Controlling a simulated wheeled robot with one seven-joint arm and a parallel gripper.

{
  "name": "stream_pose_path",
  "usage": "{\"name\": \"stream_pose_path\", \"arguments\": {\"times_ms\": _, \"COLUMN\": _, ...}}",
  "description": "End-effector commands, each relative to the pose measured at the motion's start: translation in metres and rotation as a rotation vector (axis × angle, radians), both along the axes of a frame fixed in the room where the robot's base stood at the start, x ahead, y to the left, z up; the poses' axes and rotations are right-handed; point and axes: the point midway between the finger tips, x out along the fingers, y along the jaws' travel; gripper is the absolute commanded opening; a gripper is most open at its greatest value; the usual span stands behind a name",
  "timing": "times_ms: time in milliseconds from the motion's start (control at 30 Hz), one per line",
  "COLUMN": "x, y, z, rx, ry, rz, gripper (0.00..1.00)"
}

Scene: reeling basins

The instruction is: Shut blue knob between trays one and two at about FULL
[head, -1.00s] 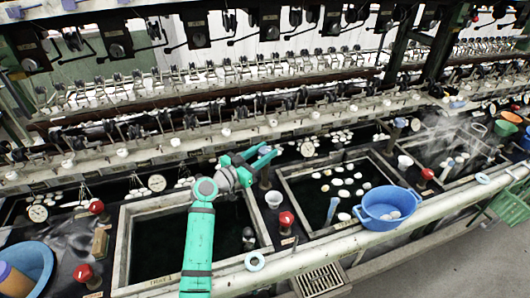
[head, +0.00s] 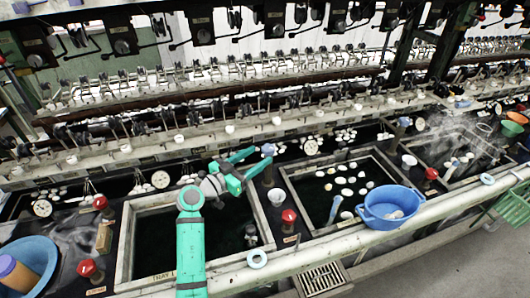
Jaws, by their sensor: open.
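The blue knob (head: 268,149) tops a dark upright post on the strip between tray one (head: 126,243) and tray two (head: 287,187), at the back. My teal gripper (head: 265,154) reaches over tray one's back right corner. Its two fingers are spread apart and point right, with their tips close by the knob. Nothing is held between them. I cannot tell whether a finger touches the knob. The FULL mark and the knob's setting are too small to read.
On the same strip stand a white cup (head: 276,197) and a red knob (head: 289,216). A blue basin (head: 376,211) sits on the front rail by tray two. White cocoons float in tray two. A dial (head: 311,147) stands behind, below the reeling rail.

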Motion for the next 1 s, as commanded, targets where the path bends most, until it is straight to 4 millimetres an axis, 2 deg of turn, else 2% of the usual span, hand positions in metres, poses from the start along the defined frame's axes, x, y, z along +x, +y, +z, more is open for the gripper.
{"name": "stream_pose_path", "arguments": {"times_ms": 100, "x": -0.015, "y": 0.016, "z": 0.000, "rx": -0.001, "ry": 0.000, "rz": 0.003, "gripper": 0.53}}
{"name": "stream_pose_path", "arguments": {"times_ms": 333, "x": -0.032, "y": 0.033, "z": 0.000, "rx": -0.001, "ry": 0.001, "rz": 0.001, "gripper": 0.53}}
{"name": "stream_pose_path", "arguments": {"times_ms": 1000, "x": -0.035, "y": 0.035, "z": 0.000, "rx": 0.001, "ry": 0.001, "rz": 0.000, "gripper": 0.53}}
